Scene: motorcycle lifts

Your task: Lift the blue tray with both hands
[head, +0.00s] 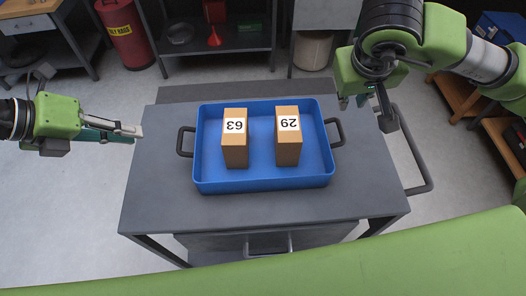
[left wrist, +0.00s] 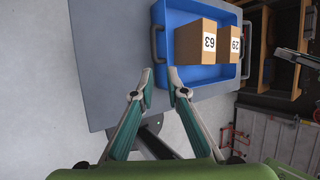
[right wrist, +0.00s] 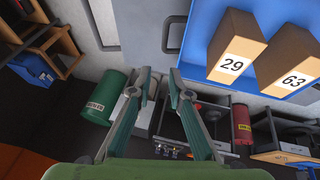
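The blue tray (head: 264,185) sits on the grey cart top, with a dark handle on each short side. Two brown boxes stand in it, labelled 63 (head: 235,150) and 29 (head: 288,150). My left gripper (head: 140,131) is to the left of the left handle (head: 186,141), apart from it. In the left wrist view its fingers (left wrist: 162,80) are spread and empty. My right gripper (head: 365,108) is above and right of the right handle (head: 336,133). In the right wrist view its fingers (right wrist: 160,78) are apart and empty, with the handle (right wrist: 172,35) beyond them.
The grey cart (head: 150,195) has free room around the tray and a push bar (head: 425,165) on its right. A red bin (head: 127,35) and a shelf with a red funnel (head: 214,38) stand behind. Wooden shelving (head: 462,98) is at right.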

